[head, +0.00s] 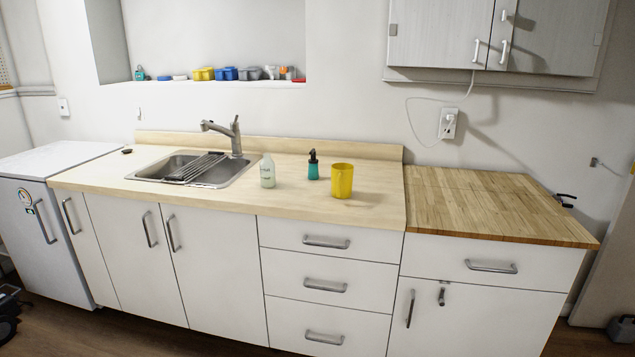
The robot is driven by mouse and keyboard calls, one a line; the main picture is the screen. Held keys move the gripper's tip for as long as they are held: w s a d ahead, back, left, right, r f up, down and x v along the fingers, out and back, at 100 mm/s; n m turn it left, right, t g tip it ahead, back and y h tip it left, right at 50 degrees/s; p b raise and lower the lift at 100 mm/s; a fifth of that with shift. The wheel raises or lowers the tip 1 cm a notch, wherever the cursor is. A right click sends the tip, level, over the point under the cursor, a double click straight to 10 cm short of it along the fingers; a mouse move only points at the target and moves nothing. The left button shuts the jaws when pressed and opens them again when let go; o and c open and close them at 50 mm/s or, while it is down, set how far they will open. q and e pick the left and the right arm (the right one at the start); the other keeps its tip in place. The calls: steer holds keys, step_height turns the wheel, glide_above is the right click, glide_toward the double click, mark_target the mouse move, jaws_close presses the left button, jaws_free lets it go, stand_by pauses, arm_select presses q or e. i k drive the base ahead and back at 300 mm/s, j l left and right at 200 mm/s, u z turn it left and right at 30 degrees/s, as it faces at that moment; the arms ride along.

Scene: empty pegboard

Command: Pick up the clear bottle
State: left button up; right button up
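A clear, whitish bottle (267,172) with a small label stands upright on the light wooden counter (230,205), just right of the sink. A teal bottle with a black top (313,165) stands to its right and is apart from it. A yellow cup (342,181) stands further right. Neither of my grippers can be made out in the head view.
A sink (190,168) with a grey faucet (235,135) and a drying rack lies left of the bottle. A darker wooden counter (490,200) on the right is bare. Small items line a wall shelf (220,80). Drawers (328,242) face the floor in front.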

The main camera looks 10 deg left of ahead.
mark_target(267, 165)
steer(key=i+j+z, duration=0.1)
steer(key=i, duration=1.7)
